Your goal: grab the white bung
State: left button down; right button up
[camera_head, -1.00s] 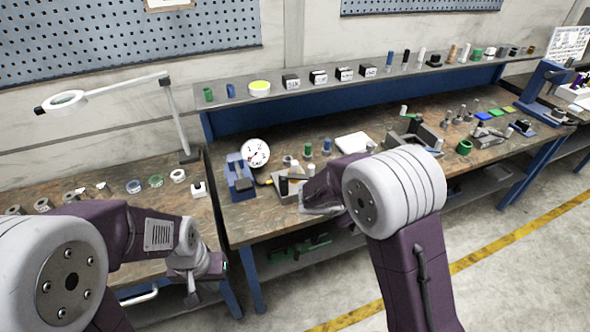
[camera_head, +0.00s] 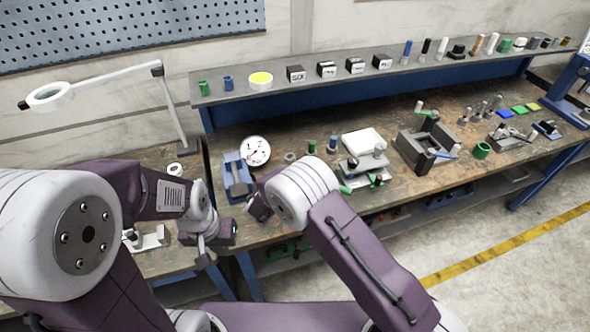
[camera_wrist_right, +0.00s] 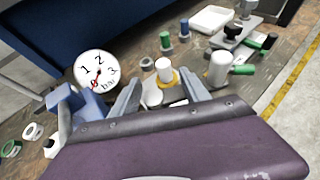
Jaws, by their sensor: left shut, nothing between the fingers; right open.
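A short white cylinder (camera_wrist_right: 163,70), which looks like the white bung, stands by a yellow ring in the right wrist view, just beyond and between my right fingertips. I cannot be sure that it is the bung. In the head view my right arm hides that spot. My right gripper (camera_wrist_right: 160,82) is open, its two grey fingers spread, not visibly touching the cylinder. A low whitish round piece (camera_wrist_right: 152,97) shows between the fingers. My left gripper (camera_head: 203,258) is shut and empty, pointing down by the front edge of the left bench.
A dial gauge (camera_wrist_right: 96,70) and blue vise (camera_wrist_right: 72,104) stand left of the right gripper. A larger white cylinder (camera_wrist_right: 218,68) with a green-handled piece is to its right. A white tray (camera_head: 362,142) and grey open box (camera_head: 412,150) lie farther right. A shelf (camera_head: 225,94) runs behind.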

jog(key=x, duration=0.2)
jog(key=p+x, duration=0.1)
jog(key=x, duration=0.2)
jog(key=p+x, duration=0.1)
jog(key=x, duration=0.1)
jog(key=shift+w+d+f, duration=0.1)
jog(key=shift+w+d, duration=0.05)
jog(key=shift+d, duration=0.2)
jog(key=shift+w+f, duration=0.15)
jog(key=shift+w, duration=0.1)
jog(key=c, duration=0.9)
pick_arm(q)
jog(key=shift+w+d+r, duration=0.15)
jog(key=shift+w+r, duration=0.2)
jog(key=shift+r, duration=0.25)
jog(key=shift+w+d+r, duration=0.15)
jog(key=shift+w+r, duration=0.2)
jog(key=shift+r, duration=0.2)
pick_arm(e)
grip_shut()
